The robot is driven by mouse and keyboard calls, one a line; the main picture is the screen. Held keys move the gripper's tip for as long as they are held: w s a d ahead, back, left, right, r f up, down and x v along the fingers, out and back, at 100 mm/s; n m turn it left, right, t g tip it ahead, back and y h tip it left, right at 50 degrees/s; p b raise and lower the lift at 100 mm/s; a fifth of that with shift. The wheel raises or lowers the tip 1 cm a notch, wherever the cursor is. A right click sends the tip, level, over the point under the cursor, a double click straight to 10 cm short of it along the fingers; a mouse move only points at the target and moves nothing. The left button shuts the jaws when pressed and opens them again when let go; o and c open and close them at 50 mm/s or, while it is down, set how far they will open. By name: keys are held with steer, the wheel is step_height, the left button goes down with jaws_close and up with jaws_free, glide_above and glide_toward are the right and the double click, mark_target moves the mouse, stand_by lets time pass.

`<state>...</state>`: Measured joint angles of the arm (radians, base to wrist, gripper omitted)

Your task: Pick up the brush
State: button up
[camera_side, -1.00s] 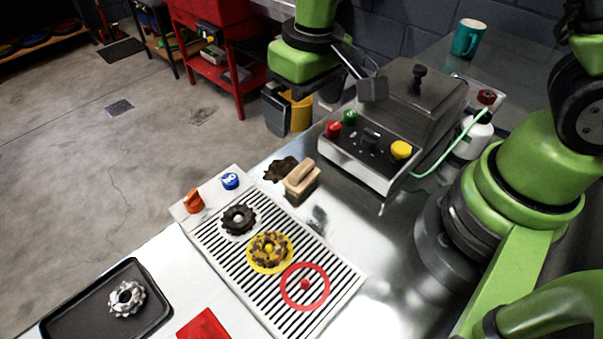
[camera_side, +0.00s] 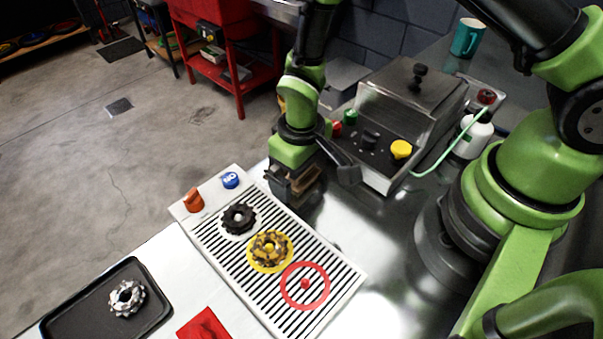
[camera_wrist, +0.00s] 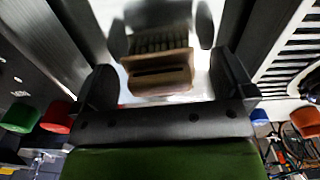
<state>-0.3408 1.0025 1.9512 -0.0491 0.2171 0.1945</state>
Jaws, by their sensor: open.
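The brush (camera_wrist: 158,72) has a pale wooden block and handle with dark bristles. In the wrist view it lies between my two open jaws, with a bright gap on each side of it. My gripper (camera_wrist: 170,88) is open and pointed down over the brush. In the side view my gripper (camera_side: 293,190) is low at the bench beside the upper end of the slatted tray, and it hides most of the brush there. I cannot tell whether a jaw touches the brush.
The slatted tray (camera_side: 222,262) holds a dark cog, a yellow cog and a red ring. A grey machine (camera_side: 385,180) with coloured knobs stands close right of my gripper. A white bottle (camera_side: 474,135) and teal mug (camera_side: 467,38) are further right. A black tray (camera_side: 62,322) is at lower left.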

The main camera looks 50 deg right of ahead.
steer(key=shift+f, duration=0.4)
steer(key=c, duration=1)
steer(key=shift+r, duration=0.1)
